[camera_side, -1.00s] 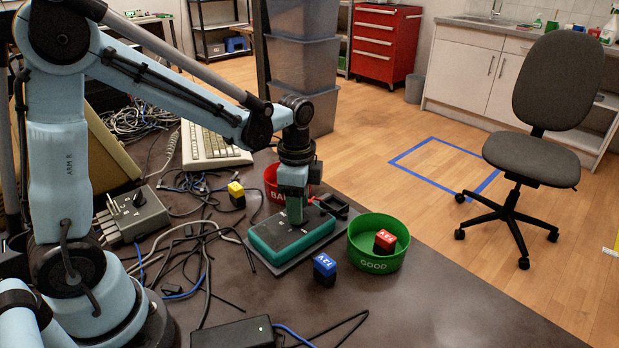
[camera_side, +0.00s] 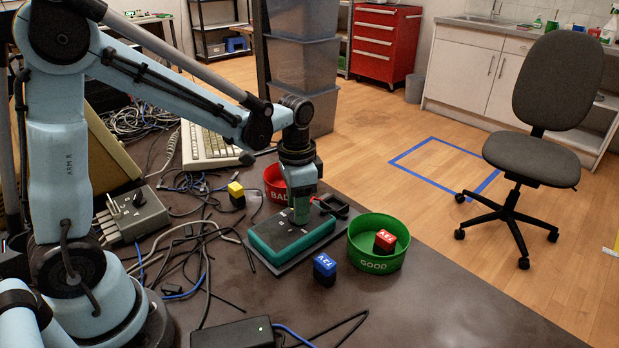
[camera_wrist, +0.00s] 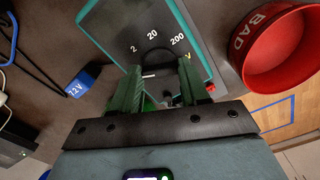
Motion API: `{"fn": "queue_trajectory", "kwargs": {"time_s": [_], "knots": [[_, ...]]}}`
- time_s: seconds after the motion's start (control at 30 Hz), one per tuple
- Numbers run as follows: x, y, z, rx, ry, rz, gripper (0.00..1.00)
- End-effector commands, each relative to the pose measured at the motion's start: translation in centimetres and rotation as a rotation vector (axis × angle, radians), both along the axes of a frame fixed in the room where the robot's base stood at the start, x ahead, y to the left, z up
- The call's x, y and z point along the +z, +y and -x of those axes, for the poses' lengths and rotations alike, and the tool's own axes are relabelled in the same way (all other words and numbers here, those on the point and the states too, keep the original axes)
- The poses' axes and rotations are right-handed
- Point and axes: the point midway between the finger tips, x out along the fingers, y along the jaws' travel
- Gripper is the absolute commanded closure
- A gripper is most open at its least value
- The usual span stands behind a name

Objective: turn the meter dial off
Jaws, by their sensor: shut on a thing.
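The teal meter (camera_side: 320,236) with a dark face lies on the grey bench in the side view. In the wrist view its face (camera_wrist: 115,25) shows the marks 2, 20, 200 and a yellow V. My gripper (camera_side: 301,217) points down onto the meter's face. In the wrist view the green fingers of my gripper (camera_wrist: 160,80) are shut on the dark meter dial (camera_wrist: 155,57), which is partly hidden between them. A white pointer line shows near the left finger, and the exact mark it points to cannot be told.
A red BAD bin (camera_side: 272,176) stands close behind the meter. A green GOOD bin (camera_side: 368,266) holding a red block (camera_side: 385,241) stands at its right. A blue 12V block (camera_side: 325,268) is in front, and a yellow-topped block (camera_side: 237,194) and loose cables lie left.

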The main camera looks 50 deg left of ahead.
Motion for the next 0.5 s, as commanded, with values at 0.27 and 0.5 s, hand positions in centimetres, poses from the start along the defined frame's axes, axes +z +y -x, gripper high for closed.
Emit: {"fn": "queue_trajectory", "kwargs": {"time_s": [0.27, 0.5], "knots": [[-0.04, -0.07, -0.08, -0.001, -0.004, 0.002, 0.86], [-0.03, -0.04, -0.05, -0.001, -0.003, 0.001, 0.30]]}}
